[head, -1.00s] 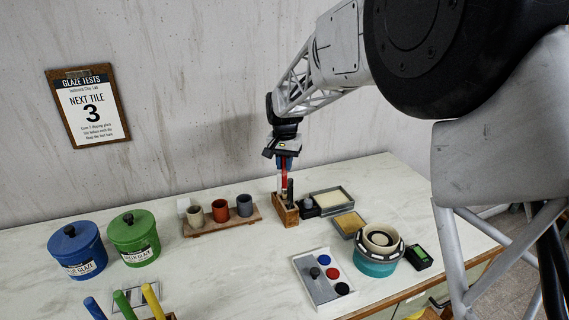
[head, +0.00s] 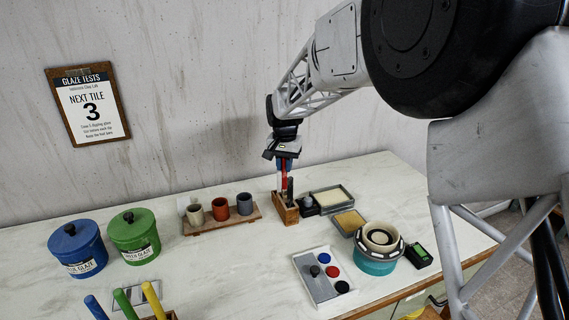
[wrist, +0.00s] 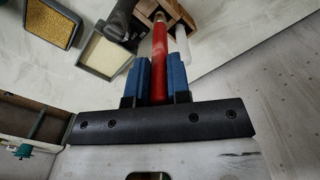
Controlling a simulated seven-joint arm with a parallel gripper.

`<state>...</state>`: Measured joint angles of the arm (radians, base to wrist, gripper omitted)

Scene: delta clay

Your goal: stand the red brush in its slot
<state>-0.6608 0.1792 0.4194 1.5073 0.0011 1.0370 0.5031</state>
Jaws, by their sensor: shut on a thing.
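The red brush (head: 285,174) is upright in my gripper (head: 284,163), over the wooden slotted block (head: 287,212) at the back middle of the table. In the wrist view the red handle (wrist: 159,62) runs between the two blue fingers of my gripper (wrist: 159,75), which are shut on it. Its far end reaches the wooden block (wrist: 172,14). How deep the brush sits in a slot is hidden. A dark handle (head: 290,188) and a white one stand at the block beside the red brush.
A rack with three cups (head: 221,222) is left of the block. A dark bottle (head: 309,206) and two trays (head: 330,199) are close on its right. A panel of coloured knobs (head: 322,278) and a teal wheel (head: 377,258) are nearer.

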